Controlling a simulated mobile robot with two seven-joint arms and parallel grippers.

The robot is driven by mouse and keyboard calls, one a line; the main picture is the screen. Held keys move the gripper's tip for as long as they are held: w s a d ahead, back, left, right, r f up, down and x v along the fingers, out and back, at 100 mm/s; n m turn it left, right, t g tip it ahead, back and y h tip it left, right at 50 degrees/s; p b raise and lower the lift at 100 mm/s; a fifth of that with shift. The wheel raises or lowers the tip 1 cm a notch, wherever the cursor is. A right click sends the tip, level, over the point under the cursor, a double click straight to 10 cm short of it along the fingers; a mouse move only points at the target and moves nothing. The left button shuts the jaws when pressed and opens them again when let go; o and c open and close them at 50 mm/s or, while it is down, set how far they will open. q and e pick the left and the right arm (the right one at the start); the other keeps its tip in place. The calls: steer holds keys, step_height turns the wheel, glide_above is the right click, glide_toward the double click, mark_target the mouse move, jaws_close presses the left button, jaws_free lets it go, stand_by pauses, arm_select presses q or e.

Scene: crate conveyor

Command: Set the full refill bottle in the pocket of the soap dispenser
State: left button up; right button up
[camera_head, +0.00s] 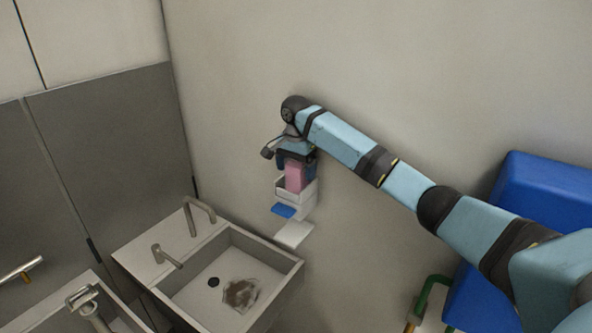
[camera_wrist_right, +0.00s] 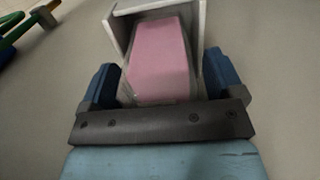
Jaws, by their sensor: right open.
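The pink refill bottle (camera_head: 294,176) stands in the pocket of the white soap dispenser (camera_head: 308,192) on the wall. The dispenser has a blue push bar (camera_head: 284,211) low at its front. In the right wrist view the pink bottle (camera_wrist_right: 162,55) sits between the white walls of the dispenser (camera_wrist_right: 202,40). My right gripper (camera_head: 290,160) is at the top of the bottle. Its two blue fingers (camera_wrist_right: 160,85) are spread on either side, with a gap to the bottle. The bottle's lower end is hidden by the dispenser. My left gripper is not in view.
A white flap or tray (camera_head: 294,235) is below the dispenser. A sink (camera_head: 225,280) with a brown stain in its basin and metal taps (camera_head: 190,215) stands to the lower left. A blue bin (camera_head: 545,205) and a green frame (camera_head: 428,295) are at the right, near my right arm. The wall above is bare.

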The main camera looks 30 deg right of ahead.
step_height(320, 180, up, 12)
steer(key=shift+f, duration=0.2)
stand_by(0.4)
